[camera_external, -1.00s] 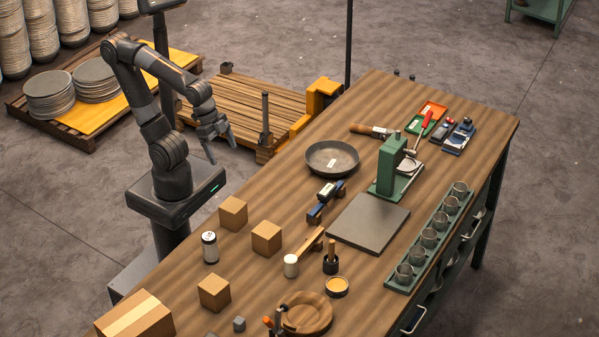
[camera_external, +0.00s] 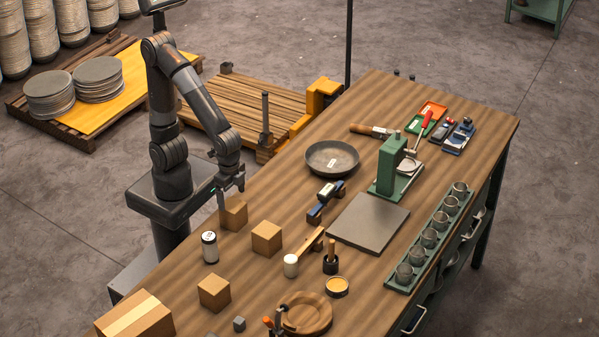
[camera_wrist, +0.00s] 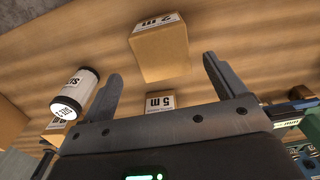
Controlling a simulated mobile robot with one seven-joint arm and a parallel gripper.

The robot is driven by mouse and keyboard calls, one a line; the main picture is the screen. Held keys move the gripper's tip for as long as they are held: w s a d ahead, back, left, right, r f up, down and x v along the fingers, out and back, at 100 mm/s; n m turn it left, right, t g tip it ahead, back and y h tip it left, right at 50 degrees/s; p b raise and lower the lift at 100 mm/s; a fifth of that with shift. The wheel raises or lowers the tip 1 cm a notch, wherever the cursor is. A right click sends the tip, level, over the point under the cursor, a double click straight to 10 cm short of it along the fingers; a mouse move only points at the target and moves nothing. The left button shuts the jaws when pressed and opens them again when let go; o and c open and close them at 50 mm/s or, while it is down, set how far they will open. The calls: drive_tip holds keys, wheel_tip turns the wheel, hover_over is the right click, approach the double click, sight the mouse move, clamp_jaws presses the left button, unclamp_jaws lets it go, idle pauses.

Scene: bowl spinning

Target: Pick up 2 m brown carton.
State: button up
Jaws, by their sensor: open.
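The brown carton (camera_external: 235,218) whose label seems to read 2 m stands on the wooden table near its robot-side edge. It also shows in the wrist view (camera_wrist: 162,55), beyond and between the fingertips. My gripper (camera_external: 231,193) is open, pointing down at this carton, with its fingers close to the carton's top in the external view. The fingers also frame the carton in the wrist view (camera_wrist: 161,71). Nothing is held. The exact gap between fingers and carton is hard to tell.
A second carton (camera_external: 267,238), labelled 5 m in the wrist view (camera_wrist: 160,102), stands right of it. A white can (camera_external: 210,247) stands to the left, with another carton (camera_external: 214,292) and a large taped carton (camera_external: 135,317) farther forward. A pan (camera_external: 332,158) lies behind.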

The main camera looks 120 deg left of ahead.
sight(233, 205)
drive_tip(key=f, duration=0.7)
drive_tip(key=shift+s+a+f, duration=0.1)
drive_tip(key=shift+a+f, duration=0.05)
drive_tip(key=shift+a, duration=0.1)
drive_tip(key=shift+c, duration=0.3)
drive_tip(key=c, duration=1.2)
